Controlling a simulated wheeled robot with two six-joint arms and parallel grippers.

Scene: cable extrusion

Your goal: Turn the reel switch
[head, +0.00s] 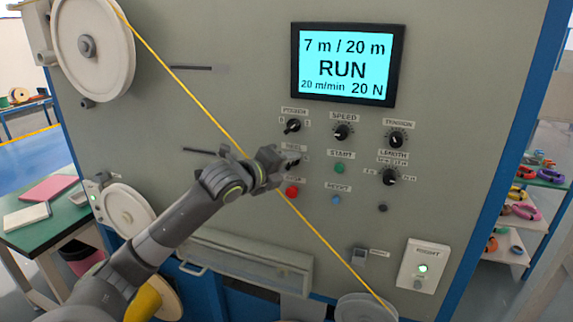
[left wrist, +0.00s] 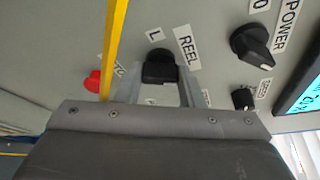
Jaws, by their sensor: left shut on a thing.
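In the head view my left gripper (head: 276,166) is at the panel, below the power knob (head: 292,126), and hides much of the reel switch. My right gripper is not in view.
The screen (head: 347,66) reads RUN, 7 m / 20 m. A yellow cable (head: 182,84) runs diagonally across the panel, close to my left gripper. Around the gripper are the red button (head: 291,191), green start button (head: 340,168) and speed knob (head: 342,132).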

